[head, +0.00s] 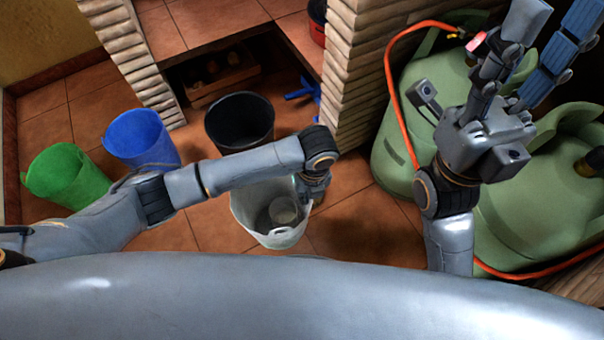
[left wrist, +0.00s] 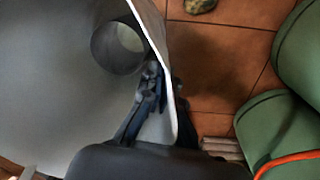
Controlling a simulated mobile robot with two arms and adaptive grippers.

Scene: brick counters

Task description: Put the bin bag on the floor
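The white bin bag (head: 243,209) stands open-topped below my left forearm in the head view, with a grey can (head: 283,210) inside it. My left gripper (head: 305,193) is at its right rim. In the left wrist view the pale bag (left wrist: 50,80) fills the left side, and my left gripper (left wrist: 160,80) has its fingers on the two sides of the bag's wall, closed on it. The can (left wrist: 118,45) shows inside. Whether the bag's bottom touches the floor is hidden. My right gripper (head: 540,60) is raised at the right, fingers spread and empty.
Green (head: 65,177), blue (head: 142,141) and black (head: 240,121) bins stand on the tiled floor (head: 165,237) to the left and behind. Green gas cylinders (head: 392,160) with an orange hose (head: 391,90) crowd the right. Brick pillars (head: 352,80) flank a low opening. Some bare tiles show around the bag.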

